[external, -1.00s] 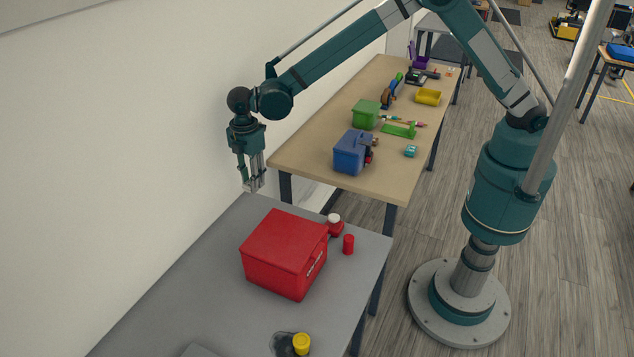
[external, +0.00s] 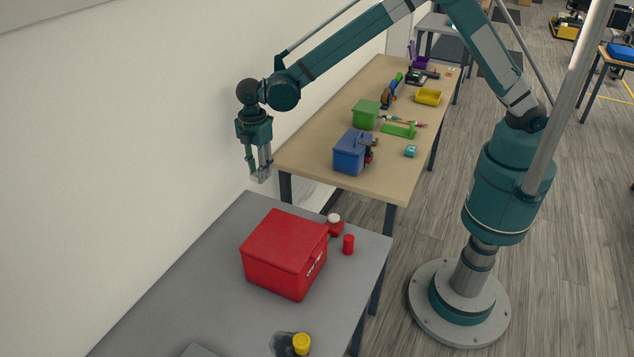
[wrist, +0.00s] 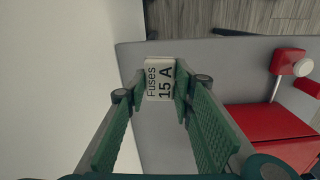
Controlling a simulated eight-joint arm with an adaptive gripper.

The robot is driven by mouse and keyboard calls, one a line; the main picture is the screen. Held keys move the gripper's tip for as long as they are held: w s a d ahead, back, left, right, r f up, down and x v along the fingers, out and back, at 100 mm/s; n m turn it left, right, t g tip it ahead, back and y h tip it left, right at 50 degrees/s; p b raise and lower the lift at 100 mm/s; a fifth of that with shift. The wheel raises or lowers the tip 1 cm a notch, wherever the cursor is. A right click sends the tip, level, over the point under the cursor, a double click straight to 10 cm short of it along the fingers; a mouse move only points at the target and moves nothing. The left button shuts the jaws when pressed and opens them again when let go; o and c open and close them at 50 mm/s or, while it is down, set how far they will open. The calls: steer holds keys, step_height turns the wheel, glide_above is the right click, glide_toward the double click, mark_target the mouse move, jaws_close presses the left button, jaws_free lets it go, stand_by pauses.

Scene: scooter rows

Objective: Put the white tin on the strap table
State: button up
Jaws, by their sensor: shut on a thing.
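My gripper (external: 261,172) is shut on a small white tin (wrist: 159,80) marked "Fuses 15 A". In the wrist view the tin sits between the two green fingers (wrist: 160,98). In the external view my gripper hangs in the air near the wall, by the far left corner of the grey table (external: 205,265) and left of the near end of the wooden table (external: 310,165). The tin is too small to make out clearly there. I cannot tell by sight which table is the strap table.
On the grey table stand a red box (external: 284,252), a red item with a white top (external: 335,225), a red cylinder (external: 348,245) and a yellow-topped item (external: 301,343). The wooden table holds a blue box (external: 350,155), a green box (external: 365,115) and a yellow tray (external: 428,97).

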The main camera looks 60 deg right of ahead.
steer(key=s+d+r, duration=0.2)
steer(key=d, duration=0.6)
steer(key=s+d+r, duration=0.1)
steer(key=s+d, duration=0.1)
steer(key=d, duration=0.6)
steer(key=n+b, duration=0.1)
steer(key=b, duration=0.2)
glide_above(390, 148)
steer(key=shift+r, duration=0.1)
steer(key=shift+f+b, duration=0.5)
steer(key=shift+f, duration=2.4)
steer(key=shift+f+b, duration=0.45)
steer(key=shift+f, duration=1.65)
